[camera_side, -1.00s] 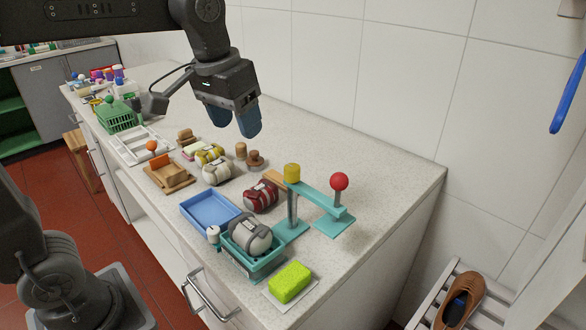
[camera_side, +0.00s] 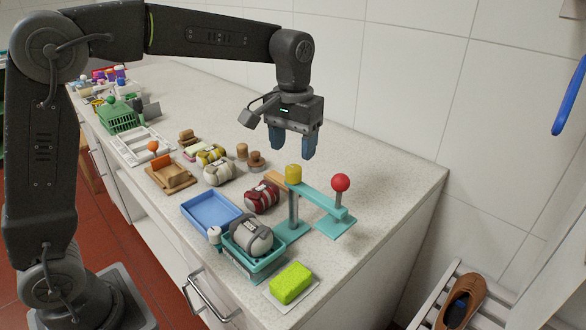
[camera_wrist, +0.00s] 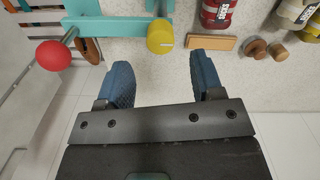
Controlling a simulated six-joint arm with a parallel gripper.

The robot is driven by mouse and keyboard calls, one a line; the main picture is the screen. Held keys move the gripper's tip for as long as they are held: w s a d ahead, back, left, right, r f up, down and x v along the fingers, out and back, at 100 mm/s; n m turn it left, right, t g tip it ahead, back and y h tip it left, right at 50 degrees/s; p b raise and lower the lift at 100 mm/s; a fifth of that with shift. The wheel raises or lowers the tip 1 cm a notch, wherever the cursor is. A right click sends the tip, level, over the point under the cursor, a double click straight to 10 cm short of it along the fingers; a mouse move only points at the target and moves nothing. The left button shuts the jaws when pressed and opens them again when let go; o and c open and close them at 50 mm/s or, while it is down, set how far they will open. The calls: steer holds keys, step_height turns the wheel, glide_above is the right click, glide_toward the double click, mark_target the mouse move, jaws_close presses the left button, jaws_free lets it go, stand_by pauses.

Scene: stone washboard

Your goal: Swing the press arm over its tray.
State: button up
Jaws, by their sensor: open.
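The teal press arm (camera_side: 317,201) stands on a post with a yellow cap (camera_side: 293,174) at one end and a red ball knob (camera_side: 340,183) at the other. It points right, away from the teal tray (camera_side: 252,265), which holds a grey-white bundle (camera_side: 251,236). In the wrist view the press arm (camera_wrist: 115,27), red knob (camera_wrist: 53,55) and yellow cap (camera_wrist: 160,37) lie at the top left. My gripper (camera_side: 291,155) is open and empty, pointing down above and behind the yellow cap, touching nothing. Its blue fingers also show in the wrist view (camera_wrist: 163,80).
A blue tray (camera_side: 210,210) and a red striped bundle (camera_side: 262,197) lie left of the press. A green sponge (camera_side: 290,283) lies at the counter's front edge. Wooden pieces (camera_side: 256,160) stand further back. The counter behind the press is clear up to the tiled wall.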

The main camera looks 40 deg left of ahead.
mark_target(293, 168)
step_height(293, 168, down, 6)
stand_by(0.5)
jaws_close()
stand_by(0.3)
